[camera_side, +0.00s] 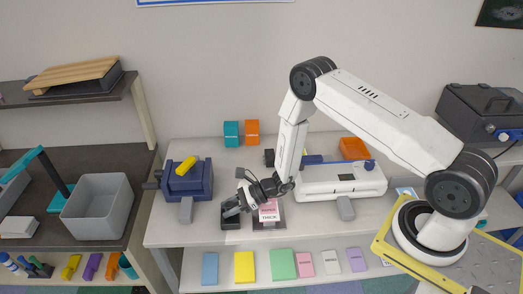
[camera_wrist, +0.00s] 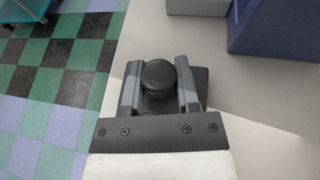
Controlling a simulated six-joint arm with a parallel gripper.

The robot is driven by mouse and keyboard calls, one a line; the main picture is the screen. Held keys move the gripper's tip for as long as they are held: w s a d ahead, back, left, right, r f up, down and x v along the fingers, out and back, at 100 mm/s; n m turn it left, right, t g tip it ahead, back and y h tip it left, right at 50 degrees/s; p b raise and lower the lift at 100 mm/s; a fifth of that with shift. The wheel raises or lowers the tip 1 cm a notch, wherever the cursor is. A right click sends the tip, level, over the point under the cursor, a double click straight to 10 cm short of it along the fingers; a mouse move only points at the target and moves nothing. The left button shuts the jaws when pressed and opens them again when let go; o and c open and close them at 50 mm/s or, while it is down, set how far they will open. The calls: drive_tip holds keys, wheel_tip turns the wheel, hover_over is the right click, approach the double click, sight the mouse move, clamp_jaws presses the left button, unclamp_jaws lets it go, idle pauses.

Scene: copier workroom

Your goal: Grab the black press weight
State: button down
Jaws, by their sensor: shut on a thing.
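The black press weight (camera_side: 231,223) sits on the white worktop near its front edge, left of the stack of pink-topped cards. In the wrist view its round black knob (camera_wrist: 159,74) stands between my two grey fingers, with part of its dark square base showing behind. My gripper (camera_side: 232,207) reaches down to the weight from the right and is shut on its knob. The wrist view shows my gripper (camera_wrist: 160,88) with a finger on each side of the knob. The fingers and palm hide part of the base.
A blue device (camera_side: 187,180) with a yellow piece on top stands to the left behind the weight. The pink-topped stack (camera_side: 269,210) is close on the right. A white machine (camera_side: 340,180) stands farther right. A grey bin (camera_side: 97,206) is on the left-hand shelf.

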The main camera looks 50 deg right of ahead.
drive_tip(key=shift+r, duration=0.2)
drive_tip(key=shift+w+r, duration=0.1)
drive_tip(key=shift+r, duration=0.95)
drive_tip(key=s+d+r, duration=0.2)
drive_tip(key=s+r, duration=0.8)
drive_tip(key=s, duration=0.4)
drive_tip(key=shift+r, duration=0.3)
